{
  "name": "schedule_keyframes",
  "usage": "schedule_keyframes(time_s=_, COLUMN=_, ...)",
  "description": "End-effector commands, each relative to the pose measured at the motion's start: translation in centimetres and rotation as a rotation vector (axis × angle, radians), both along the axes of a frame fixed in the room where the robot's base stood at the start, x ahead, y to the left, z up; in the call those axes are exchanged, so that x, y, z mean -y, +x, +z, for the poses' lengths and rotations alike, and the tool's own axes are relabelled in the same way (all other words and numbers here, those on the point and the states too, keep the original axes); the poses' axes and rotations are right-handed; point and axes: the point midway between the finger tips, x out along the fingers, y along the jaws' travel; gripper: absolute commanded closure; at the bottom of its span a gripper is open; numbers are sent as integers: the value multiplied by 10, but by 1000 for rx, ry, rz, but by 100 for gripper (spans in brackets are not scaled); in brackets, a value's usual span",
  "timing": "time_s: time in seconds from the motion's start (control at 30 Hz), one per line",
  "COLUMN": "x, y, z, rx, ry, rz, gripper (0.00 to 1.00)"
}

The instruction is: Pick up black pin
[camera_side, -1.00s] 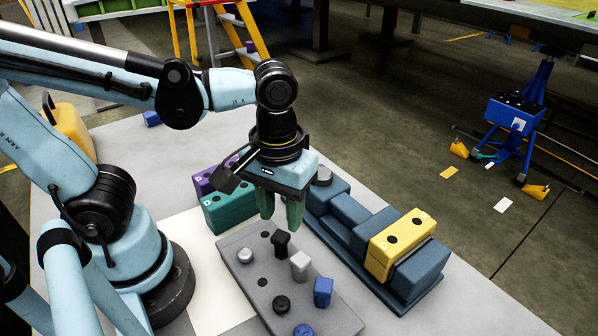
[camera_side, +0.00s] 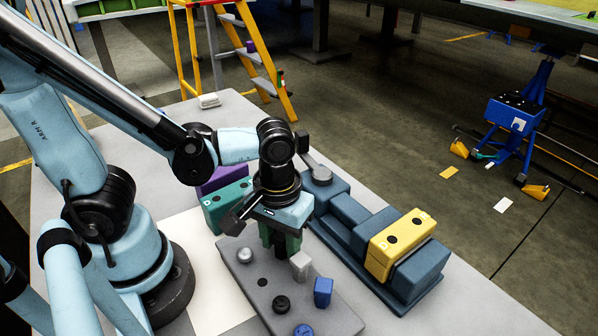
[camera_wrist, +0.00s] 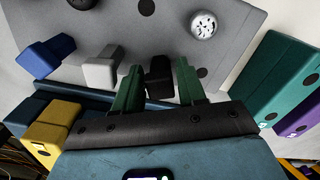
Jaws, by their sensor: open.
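My gripper (camera_side: 280,243) is lowered over the grey pin board (camera_side: 300,322), with its green fingers pointing down. In the wrist view the black pin (camera_wrist: 159,78) stands between the two open fingers (camera_wrist: 158,88), with a small gap at its sides. A light grey square pin (camera_side: 300,265) stands right beside the fingers.
On the board are a silver round pin (camera_side: 244,255), a black round pin (camera_side: 281,304) and a blue square pin (camera_side: 323,291). A dark blue jig (camera_side: 349,219) with a yellow block (camera_side: 401,244) stands to the right. Teal (camera_side: 228,204) and purple (camera_side: 222,179) blocks stand behind.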

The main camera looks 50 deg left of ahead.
Motion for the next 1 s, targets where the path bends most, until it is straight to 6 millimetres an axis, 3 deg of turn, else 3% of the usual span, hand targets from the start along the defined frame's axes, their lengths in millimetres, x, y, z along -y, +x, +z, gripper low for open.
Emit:
schedule_keyframes(time_s=0.43, x=0, y=0, z=-9, rx=0, ry=0, rz=0, gripper=60)
schedule_keyframes(time_s=0.7, x=0, y=0, z=-8, rx=0, ry=0, rz=0, gripper=99)
schedule_keyframes(time_s=1.0, x=0, y=0, z=-7, rx=0, ry=0, rz=0, gripper=99)
